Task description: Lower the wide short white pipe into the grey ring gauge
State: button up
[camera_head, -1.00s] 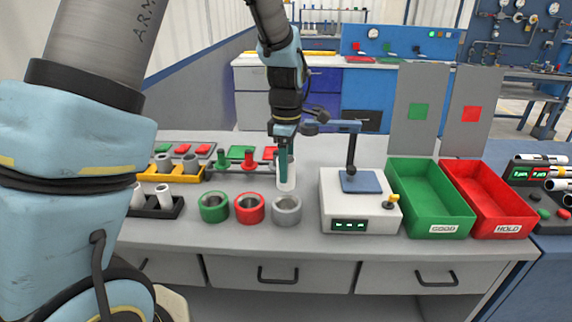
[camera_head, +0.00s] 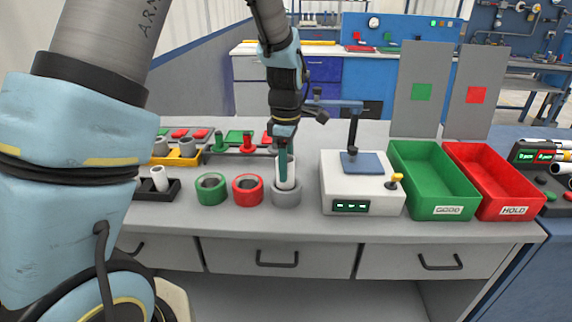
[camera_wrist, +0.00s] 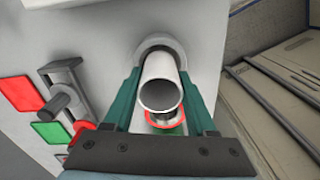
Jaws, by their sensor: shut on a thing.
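The wide short white pipe (camera_head: 291,174) stands roughly upright between the fingers of my gripper (camera_head: 284,160), which is shut on it. The grey ring gauge (camera_head: 287,198) is directly below, on the bench. The pipe's lower end overlaps the ring's opening in the head view; how deep it sits is hidden. In the wrist view the pipe's open upper end (camera_wrist: 160,96) faces me between the green fingers (camera_wrist: 162,105). Its far end runs into the grey ring (camera_wrist: 165,45), whose rim shows around it.
A red ring (camera_head: 248,190) and a green ring (camera_head: 211,189) stand left of the grey ring. A white scale (camera_head: 336,181) is close on the right, with green (camera_head: 447,212) and red (camera_head: 508,212) bins beyond. A black rack (camera_head: 172,189) holds a white pipe.

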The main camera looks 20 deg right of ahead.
jog(key=shift+f, duration=0.6)
dwell(0.7)
jog(key=o, duration=1.4)
jog(key=shift+o, duration=0.2)
notch_tip(320, 180, up, 11)
jog(key=shift+f+b, duration=0.1)
jog(key=shift+b, duration=0.8)
